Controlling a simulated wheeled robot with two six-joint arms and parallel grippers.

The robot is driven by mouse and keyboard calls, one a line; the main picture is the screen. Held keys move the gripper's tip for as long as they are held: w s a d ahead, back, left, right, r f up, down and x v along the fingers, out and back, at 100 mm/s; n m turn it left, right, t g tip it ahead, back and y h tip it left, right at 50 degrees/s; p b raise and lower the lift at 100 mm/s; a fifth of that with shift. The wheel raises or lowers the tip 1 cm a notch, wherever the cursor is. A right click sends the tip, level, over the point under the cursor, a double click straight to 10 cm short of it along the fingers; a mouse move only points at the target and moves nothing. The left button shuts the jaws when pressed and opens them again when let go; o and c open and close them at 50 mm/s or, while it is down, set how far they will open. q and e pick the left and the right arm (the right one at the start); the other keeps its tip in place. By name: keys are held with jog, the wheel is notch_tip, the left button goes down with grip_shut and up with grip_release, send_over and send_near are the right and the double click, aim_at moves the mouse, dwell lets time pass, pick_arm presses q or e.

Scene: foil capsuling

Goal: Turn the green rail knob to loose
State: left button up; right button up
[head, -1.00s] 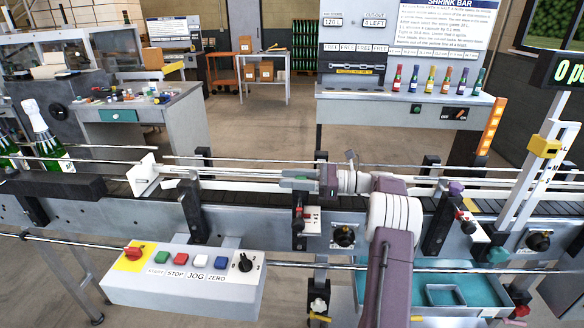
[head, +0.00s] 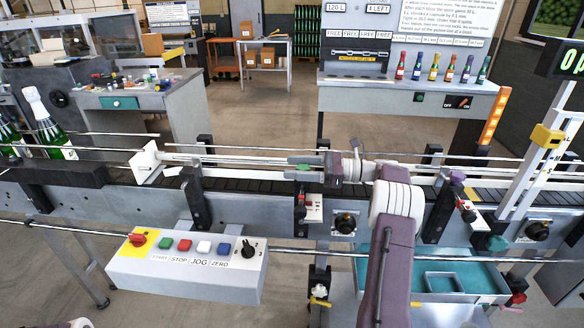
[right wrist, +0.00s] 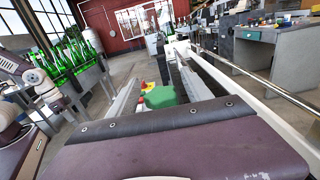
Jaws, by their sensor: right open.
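The green rail knob (head: 303,167) sits at the near guide rail of the conveyor, in the middle of the head view. It shows larger in the right wrist view (right wrist: 160,97). My right gripper (head: 301,168) is open, pointing left along the rail, with its two fingers on either side of the knob. I cannot tell whether either finger touches it. The gripper body hides part of the rail behind it.
The long rails (head: 230,160) run beside the gripper. Below stands a bracket with a red-handled part (head: 314,202). A control box (head: 185,270) with several buttons hangs at the front left. Bottles (head: 50,130) stand on the conveyor's left end.

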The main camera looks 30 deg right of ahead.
jog(key=v, duration=0.8)
jog(key=shift+p, duration=0.3)
jog(key=shift+a, duration=0.1)
